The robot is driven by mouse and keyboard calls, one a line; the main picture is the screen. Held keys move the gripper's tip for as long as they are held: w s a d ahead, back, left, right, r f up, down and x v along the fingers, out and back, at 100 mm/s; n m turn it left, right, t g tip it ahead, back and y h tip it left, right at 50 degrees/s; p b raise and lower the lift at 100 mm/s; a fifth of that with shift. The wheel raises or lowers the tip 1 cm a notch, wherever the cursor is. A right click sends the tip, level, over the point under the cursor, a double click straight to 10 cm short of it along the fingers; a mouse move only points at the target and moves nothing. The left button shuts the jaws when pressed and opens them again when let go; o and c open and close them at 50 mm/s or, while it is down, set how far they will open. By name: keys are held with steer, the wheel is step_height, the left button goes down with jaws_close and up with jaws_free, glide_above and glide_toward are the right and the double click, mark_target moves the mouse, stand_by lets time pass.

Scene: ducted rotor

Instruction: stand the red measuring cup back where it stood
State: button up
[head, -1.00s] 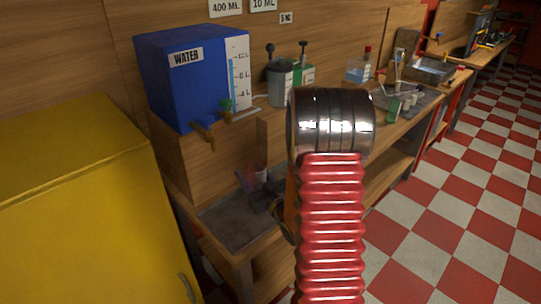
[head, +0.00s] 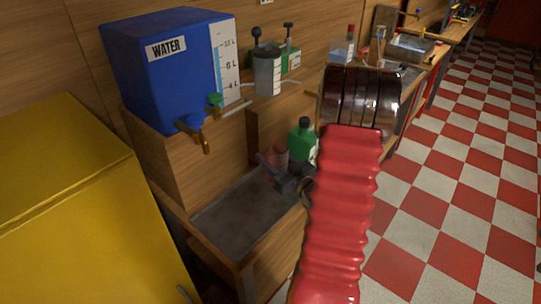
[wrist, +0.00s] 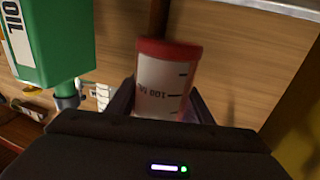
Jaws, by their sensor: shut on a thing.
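The red measuring cup (wrist: 162,85) is between my gripper's fingers (wrist: 160,108) in the wrist view. It has a red rim and a pale body with dark graduation marks; its lettering appears upside down. My gripper is shut on it. In the head view the cup (head: 277,157) is small and dim, with my gripper (head: 277,176) at its lower part, near the right end of the grey tray (head: 235,222). I cannot tell whether the cup touches anything below it. My red arm hides part of the bench to the right.
The blue water tank (head: 170,75) with taps (head: 203,132) sits on a wooden block at left. A grey jug (head: 268,72) stands behind. The tray's left part is clear.

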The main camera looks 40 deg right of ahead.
steer(key=shift+f, duration=0.1)
steer(key=shift+f, duration=3.25)
steer(key=shift+f, duration=0.55)
steer(key=o, duration=1.3)
steer(key=shift+s, duration=0.1)
steer(key=s, duration=0.4)
steer(key=s+a, duration=0.1)
steer(key=s, duration=0.7)
steer(key=shift+a+f, duration=0.1)
steer(key=shift+a, duration=0.15)
steer(key=shift+s+a, duration=0.2)
steer(key=shift+s, duration=0.55)
steer(key=shift+s, duration=0.1)
